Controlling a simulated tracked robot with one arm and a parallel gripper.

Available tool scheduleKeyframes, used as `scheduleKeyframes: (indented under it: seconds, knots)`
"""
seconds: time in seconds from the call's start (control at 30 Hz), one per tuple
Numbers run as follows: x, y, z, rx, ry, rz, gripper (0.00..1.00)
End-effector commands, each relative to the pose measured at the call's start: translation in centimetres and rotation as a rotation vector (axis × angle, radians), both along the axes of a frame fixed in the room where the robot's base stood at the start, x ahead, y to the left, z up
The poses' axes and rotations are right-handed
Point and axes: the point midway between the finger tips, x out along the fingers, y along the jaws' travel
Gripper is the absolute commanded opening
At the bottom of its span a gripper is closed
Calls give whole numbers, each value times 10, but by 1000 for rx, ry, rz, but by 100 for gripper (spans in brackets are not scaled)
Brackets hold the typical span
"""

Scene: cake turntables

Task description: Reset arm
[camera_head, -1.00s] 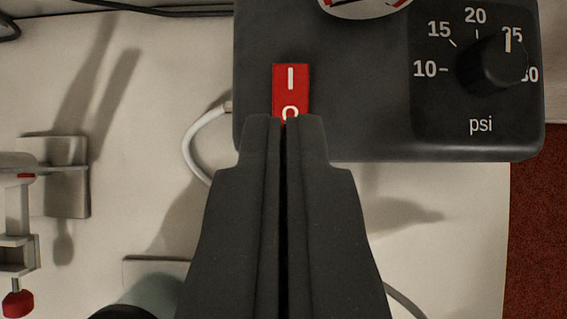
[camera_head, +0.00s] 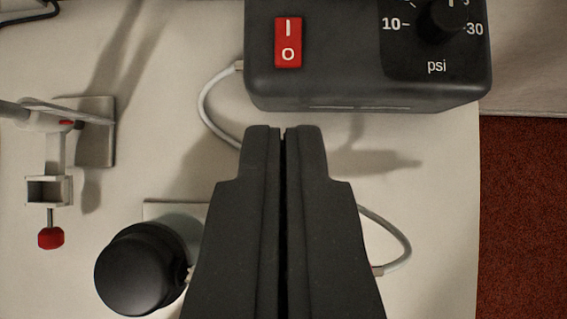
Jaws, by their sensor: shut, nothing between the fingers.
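My gripper (camera_head: 283,130) points up the picture from the bottom middle. Its two dark fingers are shut together with nothing between them. The fingertips show in front of the pale table, just below the dark compressor box (camera_head: 400,85) and apart from its red switch (camera_head: 288,43). The switch is marked I and O and is fully visible. My wrist and the rest of my arm are out of view.
A psi dial (camera_head: 446,14) is on the box, cut by the top edge. A white hose (camera_head: 207,100) runs from the box. A black round-capped object (camera_head: 140,270) stands at lower left. A clamp-like holder with a red knob (camera_head: 50,238) is at left. Red carpet (camera_head: 525,210) lies beyond the table's right edge.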

Motion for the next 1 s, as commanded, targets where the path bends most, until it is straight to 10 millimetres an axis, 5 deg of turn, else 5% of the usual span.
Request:
scheduleKeyframes:
  seconds: [0.17,0.43,0.7,0.9,1.0]
  knots:
    - [4,1,38,-3,-65,-1,0]
    - [-3,4,179,-5,-295,-4,0]
    - [-47,10,318,-3,-522,-4,0]
    - [-82,13,382,-1,-629,-2,0]
    - [-92,14,398,0,-657,-1,0]
